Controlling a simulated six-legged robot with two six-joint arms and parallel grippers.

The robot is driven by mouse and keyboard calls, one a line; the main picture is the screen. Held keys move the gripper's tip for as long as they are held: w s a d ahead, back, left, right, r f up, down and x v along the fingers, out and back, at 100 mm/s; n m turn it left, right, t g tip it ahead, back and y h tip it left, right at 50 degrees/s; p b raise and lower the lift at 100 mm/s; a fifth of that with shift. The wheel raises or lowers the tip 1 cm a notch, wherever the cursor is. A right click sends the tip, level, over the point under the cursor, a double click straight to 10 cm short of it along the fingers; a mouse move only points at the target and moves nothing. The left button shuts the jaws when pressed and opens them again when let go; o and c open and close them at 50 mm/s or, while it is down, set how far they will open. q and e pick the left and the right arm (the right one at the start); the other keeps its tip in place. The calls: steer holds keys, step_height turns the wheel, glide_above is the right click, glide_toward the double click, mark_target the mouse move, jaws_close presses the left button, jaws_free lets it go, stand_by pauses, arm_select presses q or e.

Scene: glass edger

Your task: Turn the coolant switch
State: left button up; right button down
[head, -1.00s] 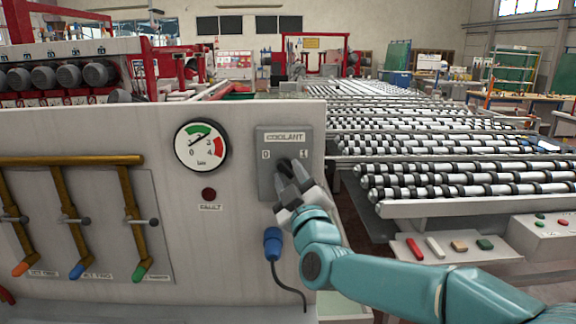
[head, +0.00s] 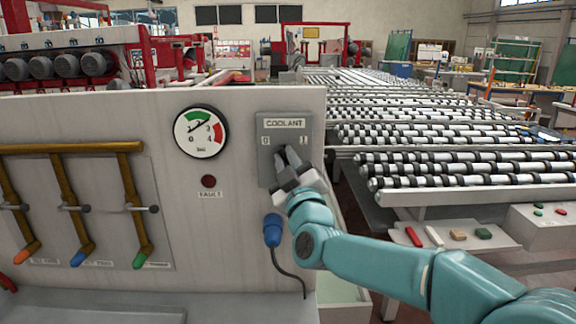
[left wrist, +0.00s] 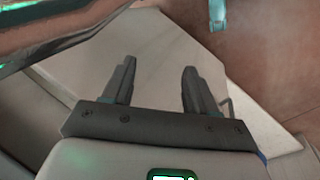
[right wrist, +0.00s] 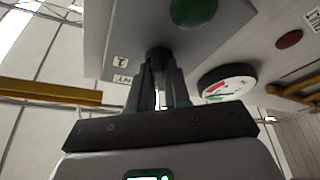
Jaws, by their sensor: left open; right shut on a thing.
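The grey coolant switch plate (head: 265,160) is on the upright white panel, with a COOLANT label and marks 0 and 1. My right gripper (head: 286,152) is at the plate's middle, its fingers shut on the dark switch knob. The right wrist view shows the knob (right wrist: 158,54) between the fingertips (right wrist: 159,66). The fingers mostly hide the knob in the head view, so I cannot tell which mark it points to. My left gripper (left wrist: 154,75) is open and empty in the left wrist view; it is out of the head view.
A pressure gauge (head: 200,133) and red fault lamp (head: 208,181) sit left of the plate. A blue plug (head: 273,230) with a cable hangs below it. Brass pipes with valve levers (head: 128,190) are further left. A roller conveyor (head: 440,170) stands at right.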

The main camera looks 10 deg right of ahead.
steer(key=m+h+b, duration=0.1)
steer(key=m+b, duration=0.1)
steer(key=m+h+b, duration=0.1)
steer(key=m, duration=0.1)
steer(key=shift+a+f+t+b, duration=0.15)
steer(key=shift+t+b, duration=0.15)
steer(key=shift+b, duration=0.05)
steer(key=m+h+b, duration=0.1)
steer(key=m, duration=0.1)
steer(key=m+h+b, duration=0.1)
steer(key=m, duration=0.2)
steer(key=shift+a+m+h, duration=0.1)
steer(key=shift+m+h, duration=0.2)
steer(key=shift+h, duration=0.1)
steer(key=m, duration=0.1)
steer(key=m+h, duration=0.1)
steer(key=shift+r+m, duration=0.25)
steer(key=shift+m, duration=0.15)
steer(key=m+g+h, duration=0.1)
steer(key=m+h, duration=0.1)
steer(key=m, duration=0.2)
steer(key=shift+a+r, duration=0.1)
steer(key=shift+m+g+h, duration=0.45)
steer(key=shift+m+h, duration=0.15)
steer(key=shift+m, duration=0.75)
steer(key=shift+m+g+h, duration=0.45)
steer(key=shift+m+h, duration=0.15)
steer(key=shift+m, duration=0.75)
